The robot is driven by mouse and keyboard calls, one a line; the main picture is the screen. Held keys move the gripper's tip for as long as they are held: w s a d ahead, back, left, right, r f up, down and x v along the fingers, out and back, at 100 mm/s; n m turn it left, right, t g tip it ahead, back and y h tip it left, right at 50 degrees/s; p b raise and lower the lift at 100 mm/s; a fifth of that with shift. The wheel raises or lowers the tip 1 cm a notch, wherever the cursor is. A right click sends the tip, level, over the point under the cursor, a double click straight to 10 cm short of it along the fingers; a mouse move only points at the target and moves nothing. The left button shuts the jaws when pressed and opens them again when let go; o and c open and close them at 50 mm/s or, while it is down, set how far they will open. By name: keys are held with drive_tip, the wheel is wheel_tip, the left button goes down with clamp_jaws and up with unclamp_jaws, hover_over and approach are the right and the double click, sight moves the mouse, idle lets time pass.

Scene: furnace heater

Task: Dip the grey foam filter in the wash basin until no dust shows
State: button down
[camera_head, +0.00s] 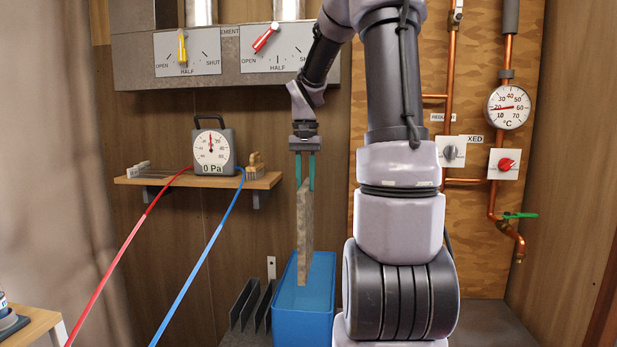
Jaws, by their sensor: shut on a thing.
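My gripper (305,172) is shut on the top of the grey foam filter (304,235). The filter hangs upright and is seen nearly edge-on as a tall thin strip. Its visible side looks mottled grey-brown. The blue wash basin (302,325) stands below on the floor. The filter's lower end overlaps the basin's opening in the picture; whether it touches the water or the basin wall I cannot tell. The pale blue inside of the basin shows beside the filter.
Dark panels (245,304) stand left of the basin. A wall shelf (200,180) holds a pressure gauge (212,147) reading 0 Pa, with red and blue hoses. Copper pipes with a thermometer (508,107) and a green-handled tap (519,215) are at right. A duct (225,55) hangs above.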

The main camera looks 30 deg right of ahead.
drive_tip(key=shift+w+d+f, duration=0.2)
drive_tip(key=shift+w+d, duration=0.05)
drive_tip(key=shift+f, duration=12.65)
drive_tip(key=shift+r, duration=0.1)
drive_tip(key=shift+r, duration=2.9)
